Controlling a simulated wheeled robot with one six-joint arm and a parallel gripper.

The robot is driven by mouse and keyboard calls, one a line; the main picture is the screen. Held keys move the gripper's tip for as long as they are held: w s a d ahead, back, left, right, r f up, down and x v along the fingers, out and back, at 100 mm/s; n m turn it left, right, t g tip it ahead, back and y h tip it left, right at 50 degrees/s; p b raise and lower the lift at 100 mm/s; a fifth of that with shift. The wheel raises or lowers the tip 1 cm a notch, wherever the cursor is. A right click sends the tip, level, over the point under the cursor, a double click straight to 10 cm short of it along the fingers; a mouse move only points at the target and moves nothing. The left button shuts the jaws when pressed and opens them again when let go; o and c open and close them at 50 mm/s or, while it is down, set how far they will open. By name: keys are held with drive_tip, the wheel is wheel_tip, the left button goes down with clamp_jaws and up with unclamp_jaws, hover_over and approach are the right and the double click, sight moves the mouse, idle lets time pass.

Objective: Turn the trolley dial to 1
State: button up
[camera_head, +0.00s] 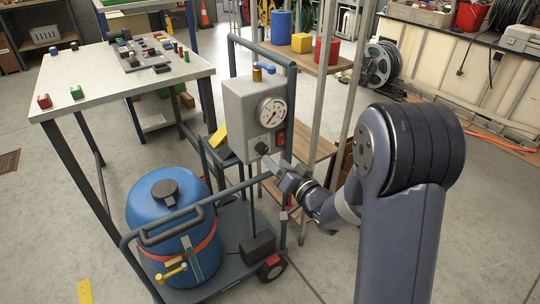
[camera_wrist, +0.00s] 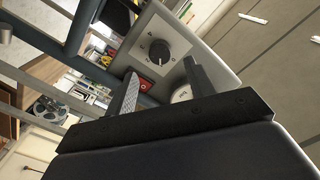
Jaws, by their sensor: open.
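The trolley dial is a round black knob (camera_head: 263,147) low on the front of the grey control box (camera_head: 238,110). A thin light line shows at the knob's lower edge in that view. My gripper (camera_head: 269,165) is just below and in front of the dial. In the wrist view its open fingers (camera_wrist: 161,70) point towards the dial, which shows beyond their tips, with nothing between them. I see no clear contact with the knob.
A gauge (camera_head: 271,112) and a red switch (camera_head: 281,138) sit close to the dial. The trolley's dark tube frame (camera_head: 232,70) and blue tank (camera_head: 150,215) stand around the box. A pale workbench (camera_head: 85,85) is behind at left. Thin upright poles (camera_head: 320,110) rise at right.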

sight(264, 150)
drive_tip(key=v, duration=0.5)
drive_tip(key=shift+w, duration=0.15)
drive_tip(key=x, duration=1)
drive_tip(key=shift+w+a+b, duration=0.25)
drive_tip(key=shift+a+b, duration=0.05)
drive_tip(key=shift+b, duration=0.05)
drive_tip(key=shift+s+d, duration=0.1)
